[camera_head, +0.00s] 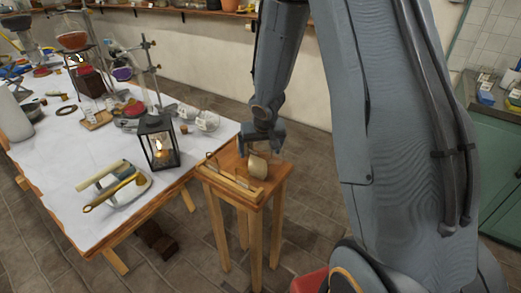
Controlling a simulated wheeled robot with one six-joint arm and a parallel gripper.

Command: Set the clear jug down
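My gripper (262,151) points down over a small wooden stand (280,174). Its two fingers look spread apart, but I cannot tell whether they grip anything. A small pale tan, rounded object (258,167) is just below and between the fingers, at the stand's top. It may be the clear jug, with the wood showing through, but I cannot tell for sure. I cannot tell whether it touches the stand or the fingers. Clear round glassware (207,121) sits on the right part of the white table (70,180), apart from my gripper.
A black lantern (158,142) stands near the table edge, left of the stand. A wooden rack (234,183) lies along the stand's front left. More glassware on metal stands (75,42) crowds the table's far end. A green cabinet (500,175) is at right.

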